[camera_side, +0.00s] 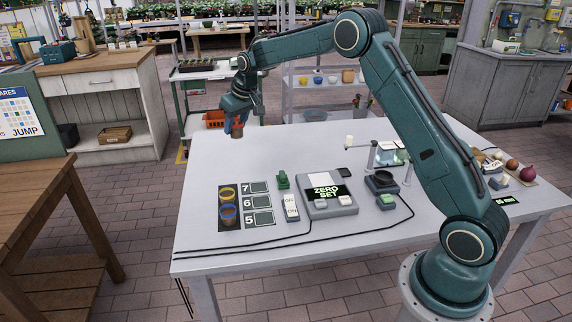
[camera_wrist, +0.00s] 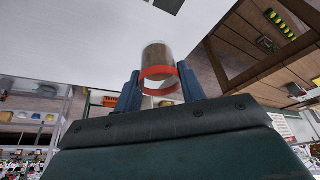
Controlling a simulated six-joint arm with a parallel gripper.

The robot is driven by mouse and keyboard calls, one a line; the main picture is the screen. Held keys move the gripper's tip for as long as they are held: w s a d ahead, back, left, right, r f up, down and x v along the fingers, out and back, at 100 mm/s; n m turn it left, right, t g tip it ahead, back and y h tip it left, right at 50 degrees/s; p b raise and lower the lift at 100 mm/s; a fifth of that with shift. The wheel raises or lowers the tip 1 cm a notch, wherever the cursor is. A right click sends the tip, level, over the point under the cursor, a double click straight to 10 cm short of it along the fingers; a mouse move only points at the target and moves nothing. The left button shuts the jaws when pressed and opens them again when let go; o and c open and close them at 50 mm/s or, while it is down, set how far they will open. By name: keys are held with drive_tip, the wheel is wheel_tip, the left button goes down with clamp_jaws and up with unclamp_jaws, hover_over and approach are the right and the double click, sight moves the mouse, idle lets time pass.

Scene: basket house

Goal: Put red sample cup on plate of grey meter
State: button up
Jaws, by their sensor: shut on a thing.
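The red sample cup (camera_side: 237,131) is held up in the air over the far left edge of the table. In the wrist view it is a clear cup with a red band (camera_wrist: 158,73) and brownish contents, between two blue fingers. My gripper (camera_side: 236,124) is shut on it. The grey meter (camera_side: 345,209) stands mid-table, well to the right of and nearer than my gripper; its screen reads "ZERO SET". A dark round plate (camera_side: 381,181) sits on a dark unit to the right of the screen. I see nothing on this plate.
A dark mat (camera_side: 230,188) holds a yellow-rimmed cup (camera_side: 227,193) and a blue-rimmed cup (camera_side: 228,215), beside cards numbered 7, 6 and 5. A green-topped button box (camera_side: 387,200), an on/off switch (camera_side: 291,207) and a glass stand (camera_side: 388,154) surround the meter. Black cables cross the front.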

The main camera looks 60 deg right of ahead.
drive_tip(key=s+d+f+m+h, duration=0.1)
drive_tip(key=s+d+f+m, duration=0.1)
drive_tip(key=s+d+f, duration=0.2)
drive_tip(key=s+d+f+m, duration=0.2)
drive_tip(key=s+d+f, duration=0.2)
drive_tip(key=s+d, duration=0.6)
drive_tip(key=s, duration=0.7)
drive_tip(key=shift+s+d+m+h, duration=0.15)
drive_tip(key=shift+d+m+h, duration=0.15)
drive_tip(key=shift+m+h, duration=0.1)
drive_tip(key=shift+f+g, duration=0.1)
drive_tip(key=shift+g, duration=0.2)
drive_tip(key=shift+f, duration=3.3)
drive_tip(key=shift+f, duration=0.2)
drive_tip(key=o, duration=1.5)
